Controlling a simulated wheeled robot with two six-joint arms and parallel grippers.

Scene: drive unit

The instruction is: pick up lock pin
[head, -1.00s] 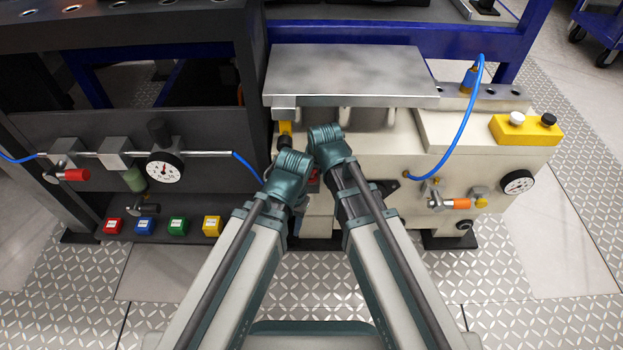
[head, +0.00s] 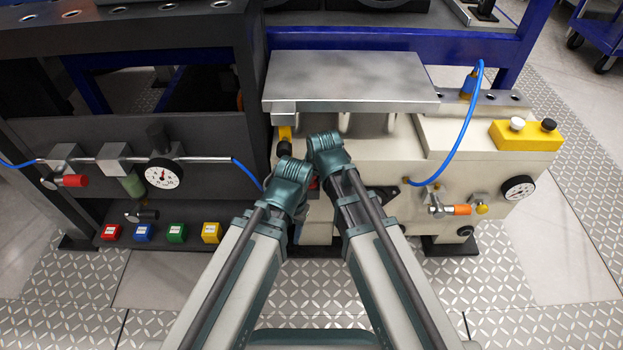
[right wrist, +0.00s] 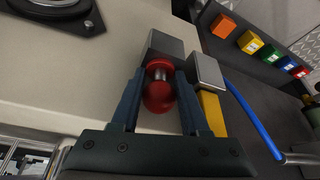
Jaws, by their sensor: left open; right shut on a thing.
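The lock pin (right wrist: 160,90) shows in the right wrist view as a round red knob on a short metal stem, against a grey metal block (right wrist: 165,47). My right gripper (right wrist: 159,82) has its two fingers on either side of the knob and is shut on it. In the head view, the right gripper (head: 328,148) is in front of the cream machine, and only a bit of red (head: 313,184) shows between the wrists. My left gripper (head: 291,172) is close beside it on the left, open; its fingertips are mostly hidden by the wrist.
The cream machine (head: 475,165) has a steel plate (head: 350,78) on top and a blue hose (head: 462,130) at right. A yellow part (head: 285,133) is just beyond the grippers. A dark panel with a gauge (head: 164,174) stands at left. The patterned floor is clear.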

